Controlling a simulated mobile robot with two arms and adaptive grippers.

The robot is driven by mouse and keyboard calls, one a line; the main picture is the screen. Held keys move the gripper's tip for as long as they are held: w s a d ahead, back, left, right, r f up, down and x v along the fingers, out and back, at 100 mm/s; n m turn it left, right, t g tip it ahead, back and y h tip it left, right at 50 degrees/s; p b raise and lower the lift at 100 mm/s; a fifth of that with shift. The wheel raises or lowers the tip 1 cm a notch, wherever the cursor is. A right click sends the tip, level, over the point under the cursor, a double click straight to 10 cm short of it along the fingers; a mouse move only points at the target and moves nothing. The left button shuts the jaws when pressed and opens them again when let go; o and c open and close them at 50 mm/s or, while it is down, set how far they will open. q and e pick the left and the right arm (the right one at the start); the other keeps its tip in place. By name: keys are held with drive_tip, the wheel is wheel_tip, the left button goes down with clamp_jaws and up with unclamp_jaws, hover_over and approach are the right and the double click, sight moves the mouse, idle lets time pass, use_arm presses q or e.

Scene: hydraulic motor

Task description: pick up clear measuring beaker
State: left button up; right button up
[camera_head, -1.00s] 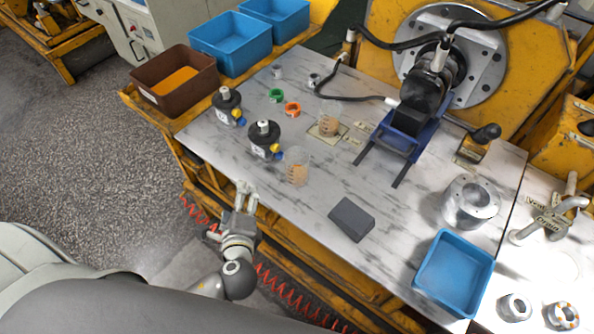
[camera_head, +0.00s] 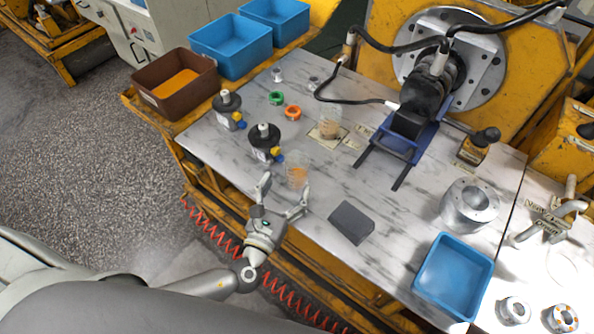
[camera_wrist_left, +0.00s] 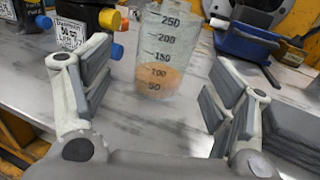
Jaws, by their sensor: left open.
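A clear measuring beaker (camera_head: 297,177) with some orange liquid stands upright near the front edge of the table. It also shows in the left wrist view (camera_wrist_left: 163,52), with printed marks from 50 to 250. My left gripper (camera_head: 285,198) is open and empty, just in front of this beaker. In the left wrist view its fingers (camera_wrist_left: 158,100) stand apart to the left and right of the beaker, which lies beyond them and is not gripped. A second clear beaker (camera_head: 330,124) with orange content stands farther back on a labelled spot. My right gripper is not in view.
Two black bottles (camera_head: 264,141) (camera_head: 228,110) with blue and yellow fittings stand left of the beaker. A dark grey block (camera_head: 351,222) lies to the right. A blue tray (camera_head: 454,274) and a metal cylinder (camera_head: 470,204) are farther right. The table between block and beaker is clear.

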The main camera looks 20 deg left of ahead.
sight(292, 180)
use_arm(q)
drive_tip(key=w, duration=0.3)
drive_tip(key=w+p, duration=0.1)
drive_tip(key=w, duration=0.1)
drive_tip(key=shift+d, duration=0.4)
drive_tip(key=shift+r, duration=0.1)
drive_tip(key=c, duration=1.1)
drive_tip(key=shift+c, duration=0.2)
